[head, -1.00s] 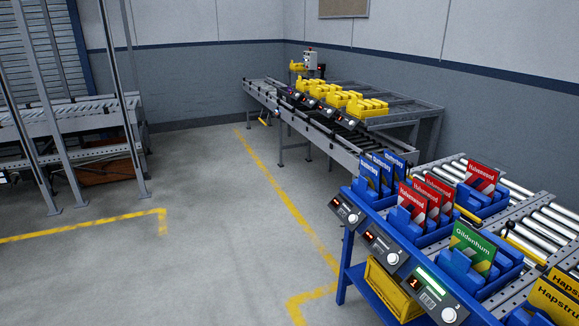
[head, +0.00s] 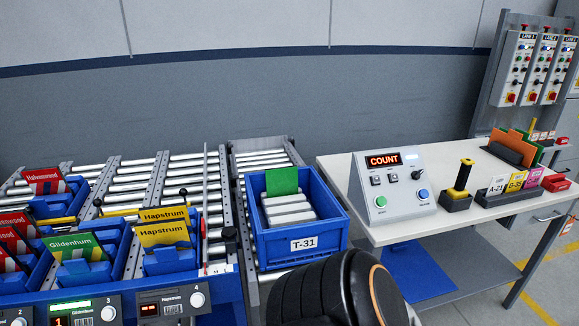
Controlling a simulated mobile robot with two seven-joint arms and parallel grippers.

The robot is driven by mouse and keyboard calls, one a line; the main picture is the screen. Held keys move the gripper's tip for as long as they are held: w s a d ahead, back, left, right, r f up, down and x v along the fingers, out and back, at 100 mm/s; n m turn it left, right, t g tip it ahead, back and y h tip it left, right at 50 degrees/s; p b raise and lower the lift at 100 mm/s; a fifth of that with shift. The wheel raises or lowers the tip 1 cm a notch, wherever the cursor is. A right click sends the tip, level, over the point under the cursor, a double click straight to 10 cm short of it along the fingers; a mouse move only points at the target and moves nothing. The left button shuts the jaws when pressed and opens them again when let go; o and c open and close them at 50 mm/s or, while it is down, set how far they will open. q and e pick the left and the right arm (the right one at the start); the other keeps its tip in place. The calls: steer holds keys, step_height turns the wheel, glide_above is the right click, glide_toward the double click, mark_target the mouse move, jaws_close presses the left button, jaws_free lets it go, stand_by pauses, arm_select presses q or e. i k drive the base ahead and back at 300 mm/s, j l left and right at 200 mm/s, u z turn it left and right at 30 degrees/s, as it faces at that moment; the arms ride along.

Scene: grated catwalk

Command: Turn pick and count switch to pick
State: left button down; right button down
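A grey sloped control box (head: 396,186) stands on the white table at the right. Its display (head: 384,160) reads COUNT in red. A small black selector switch (head: 417,174) sits on the right of its face; the print around it is too small to read. A green button (head: 381,201) and a blue button (head: 423,193) are low on the face. Two small black controls sit in the middle. Neither gripper is in view. A dark rounded link of my arm shows at the bottom, in front of the table's left edge.
A blue tote marked T-31 (head: 302,246) sits on the rollers left of the white table (head: 395,231). A yellow-topped scanner (head: 463,177) and label holders (head: 513,189) stand right of the box. Lane panels (head: 510,70) rise behind. Blue card bins are at left.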

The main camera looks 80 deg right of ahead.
mark_target(415, 175)
steer(key=z, duration=3.25)
steer(key=i+l, duration=0.15)
steer(key=l, duration=0.15)
steer(key=i+l, duration=0.15)
steer(key=l, duration=0.2)
steer(key=i+l, duration=0.15)
steer(key=l, duration=0.15)
steer(key=u, duration=0.05)
